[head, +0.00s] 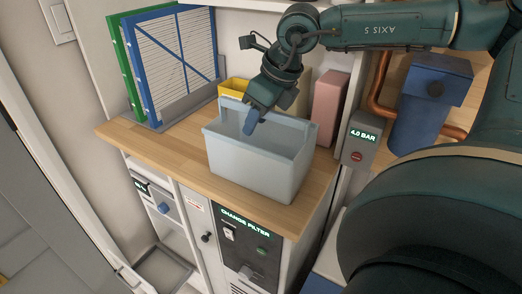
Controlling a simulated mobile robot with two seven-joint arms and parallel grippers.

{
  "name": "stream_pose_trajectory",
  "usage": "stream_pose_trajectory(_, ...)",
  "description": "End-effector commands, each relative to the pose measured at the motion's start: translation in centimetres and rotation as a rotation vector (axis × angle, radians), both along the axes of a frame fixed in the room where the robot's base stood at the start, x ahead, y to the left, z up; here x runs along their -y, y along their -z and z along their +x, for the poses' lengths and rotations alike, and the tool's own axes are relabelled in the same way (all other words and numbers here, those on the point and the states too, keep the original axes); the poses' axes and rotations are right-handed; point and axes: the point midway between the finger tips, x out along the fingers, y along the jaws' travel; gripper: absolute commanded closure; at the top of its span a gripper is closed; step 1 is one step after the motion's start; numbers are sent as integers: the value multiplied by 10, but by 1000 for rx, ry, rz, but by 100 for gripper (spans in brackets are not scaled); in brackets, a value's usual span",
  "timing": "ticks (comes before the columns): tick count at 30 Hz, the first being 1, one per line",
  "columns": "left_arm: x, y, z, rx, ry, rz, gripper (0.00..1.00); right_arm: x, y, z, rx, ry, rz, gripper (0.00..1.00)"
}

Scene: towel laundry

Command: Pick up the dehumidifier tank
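The dehumidifier tank (252,165) is a pale blue-grey open-topped bin, upright on the wooden counter. My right gripper (252,119) reaches down from above to the tank's opening, with a blue finger over the bar or far rim at its top. Only one finger shows clearly, and the other is hidden. I cannot tell whether the fingers are closed on the bar or only beside it. My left gripper is not in view.
The wooden counter (150,140) has free room left of the tank. Blue and green framed filters (172,58) stand in a grey tray at the back left. A yellow container (233,88) and a pink box (328,105) stand close behind the tank. A "4.0 BAR" gauge box (360,140) is to the right.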

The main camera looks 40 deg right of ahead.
Motion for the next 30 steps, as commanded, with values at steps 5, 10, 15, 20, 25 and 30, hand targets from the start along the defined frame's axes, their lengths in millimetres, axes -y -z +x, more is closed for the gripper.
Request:
stream_pose_trajectory(5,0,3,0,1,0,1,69,0,2,0,0,0,0,64)
stream_pose_trajectory(10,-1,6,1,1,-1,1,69,0,3,0,0,0,0,64)
stream_pose_trajectory(15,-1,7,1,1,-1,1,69,0,3,0,0,0,0,64)
stream_pose_trajectory(20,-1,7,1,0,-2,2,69,0,3,0,0,0,0,64)
stream_pose_trajectory(25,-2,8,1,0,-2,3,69,0,3,0,0,0,0,72)
stream_pose_trajectory(30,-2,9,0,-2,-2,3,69,0,3,0,0,0,0,86)
